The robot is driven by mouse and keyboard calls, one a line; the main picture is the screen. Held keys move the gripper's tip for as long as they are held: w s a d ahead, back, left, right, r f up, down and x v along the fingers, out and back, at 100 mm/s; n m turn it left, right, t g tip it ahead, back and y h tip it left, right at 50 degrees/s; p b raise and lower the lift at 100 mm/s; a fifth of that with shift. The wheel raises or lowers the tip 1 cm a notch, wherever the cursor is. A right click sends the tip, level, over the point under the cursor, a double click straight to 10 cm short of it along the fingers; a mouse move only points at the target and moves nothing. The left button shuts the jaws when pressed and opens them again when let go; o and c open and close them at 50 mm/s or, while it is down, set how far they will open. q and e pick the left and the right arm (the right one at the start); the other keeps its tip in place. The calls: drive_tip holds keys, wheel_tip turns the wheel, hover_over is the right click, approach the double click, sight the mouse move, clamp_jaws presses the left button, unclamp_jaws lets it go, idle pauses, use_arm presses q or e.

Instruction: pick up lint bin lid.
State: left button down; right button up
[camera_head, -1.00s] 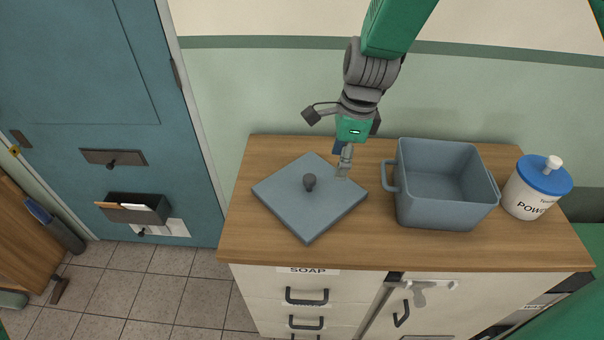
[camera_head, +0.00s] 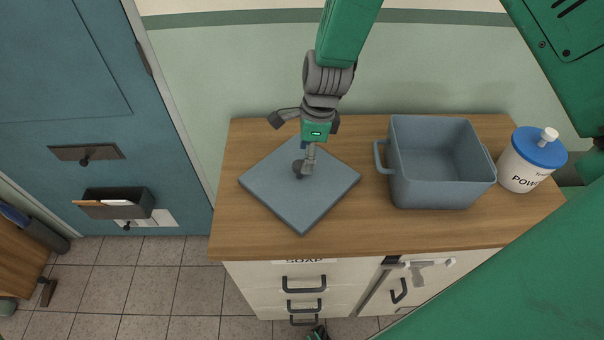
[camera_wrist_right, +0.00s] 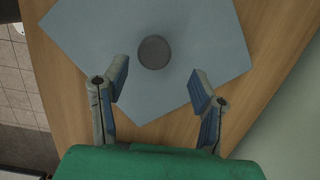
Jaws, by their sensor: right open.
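The lint bin lid (camera_head: 275,190) is a flat, square grey-blue plate lying on the wooden counter, turned like a diamond. Its dark round knob (camera_head: 299,170) sits in the middle, partly covered by my right gripper in the head view. My right gripper (camera_head: 308,172) is open above the lid, with its fingers beside the knob in that view. In the right wrist view, the knob (camera_wrist_right: 153,52) lies just ahead of the gap between the two open fingertips (camera_wrist_right: 158,88), not between them.
An open grey-blue bin (camera_head: 440,196) with a side handle stands right of the lid on the wooden counter (camera_head: 290,246). A white tub with a blue lid (camera_head: 538,148) stands farther right. A green wall is behind; a blue door (camera_head: 80,100) is at left.

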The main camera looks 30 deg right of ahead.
sight(298, 164)
drive_tip(key=a+f, duration=0.2)
drive_tip(key=f, duration=0.1)
drive_tip(key=shift+f, duration=0.25)
drive_tip(key=shift+w+a+f, duration=0.1)
drive_tip(key=shift+a+f, duration=0.15)
drive_tip(key=shift+a, duration=0.05)
drive_tip(key=shift+d, duration=0.15)
drive_tip(key=shift+c, duration=0.8)
drive_tip(key=shift+d, duration=0.4)
clamp_jaws()
drive_tip(key=shift+d+f, duration=0.1)
